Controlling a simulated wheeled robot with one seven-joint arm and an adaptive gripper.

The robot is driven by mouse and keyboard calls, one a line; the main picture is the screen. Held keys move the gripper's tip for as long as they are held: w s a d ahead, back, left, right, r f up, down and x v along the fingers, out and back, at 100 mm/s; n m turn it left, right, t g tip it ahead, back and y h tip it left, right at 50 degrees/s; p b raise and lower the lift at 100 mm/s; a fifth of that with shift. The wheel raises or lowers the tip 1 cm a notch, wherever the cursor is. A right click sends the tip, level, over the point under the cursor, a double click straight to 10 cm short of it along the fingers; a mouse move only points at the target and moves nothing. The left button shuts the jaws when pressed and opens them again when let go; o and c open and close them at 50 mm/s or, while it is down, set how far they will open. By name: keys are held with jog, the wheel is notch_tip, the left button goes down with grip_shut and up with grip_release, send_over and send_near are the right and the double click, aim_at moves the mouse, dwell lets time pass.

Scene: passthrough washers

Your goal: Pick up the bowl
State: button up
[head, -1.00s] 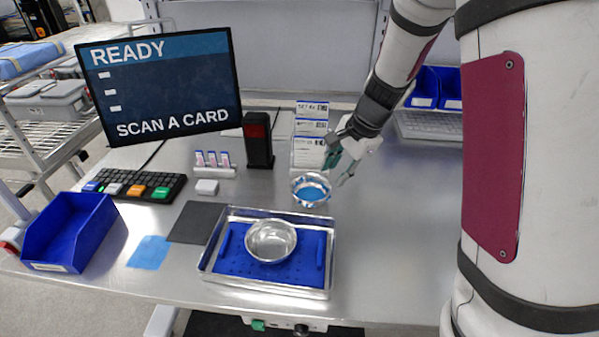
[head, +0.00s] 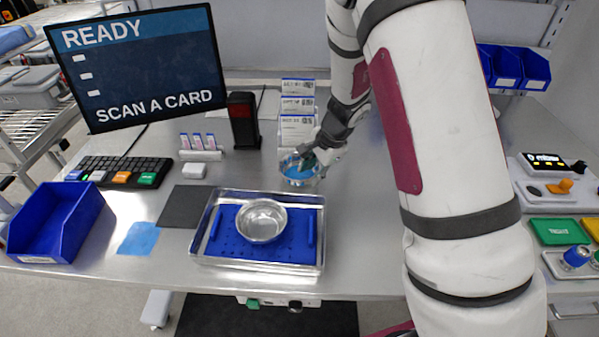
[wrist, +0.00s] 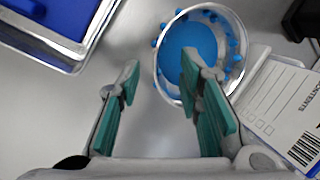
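A small shiny metal bowl (head: 299,170) with a blue inside stands on the steel table behind the tray. It also shows in the wrist view (wrist: 158,62), with a blue disc and blue beads around its inner rim. My gripper (wrist: 160,78) is open and empty. In the wrist view its right finger overlaps the bowl and its left finger is outside the bowl's left side. In the head view my gripper (head: 312,160) is at the bowl's right side; contact cannot be told. A larger silver bowl (head: 262,221) sits on the blue mat in the metal tray (head: 208,262).
Card holders (head: 297,130) stand close behind the small bowl, with a black reader (head: 243,121) to their left. A monitor (head: 138,70), keypad (head: 120,171) and blue bin (head: 57,222) are at left. The table's middle right is partly hidden by my arm.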

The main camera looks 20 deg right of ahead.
aim_at(309, 178)
jog(key=shift+x, duration=1.7)
jog(key=shift+d, duration=0.1)
grip_shut()
jog(key=shift+r, duration=0.1)
